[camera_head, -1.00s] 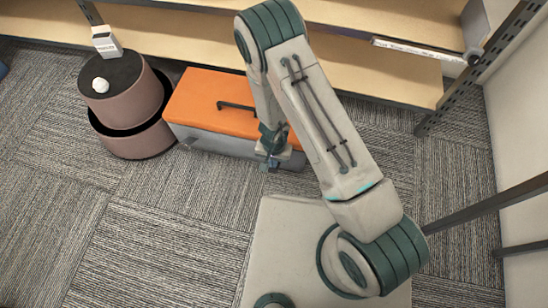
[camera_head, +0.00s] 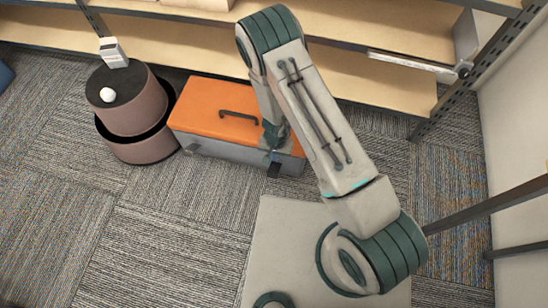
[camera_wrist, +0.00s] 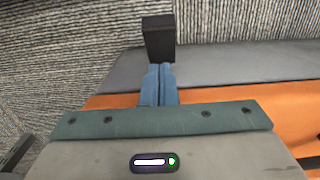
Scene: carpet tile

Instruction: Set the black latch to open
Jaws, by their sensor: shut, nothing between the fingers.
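A toolbox with an orange lid (camera_head: 215,101) and grey body stands on the carpet below the shelf. The black latch (camera_head: 273,170) juts from the right part of its front side. In the wrist view the black latch (camera_wrist: 158,40) is a dark block standing out from the grey side. My gripper (camera_head: 270,154) is at the box's front edge, right behind the latch. In the wrist view my blue fingers (camera_wrist: 160,68) are together and empty, their tips at the latch's base. I cannot tell whether they touch it.
A second, grey latch (camera_head: 191,149) is on the front's left part. A dark handle (camera_head: 238,115) lies on the lid.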

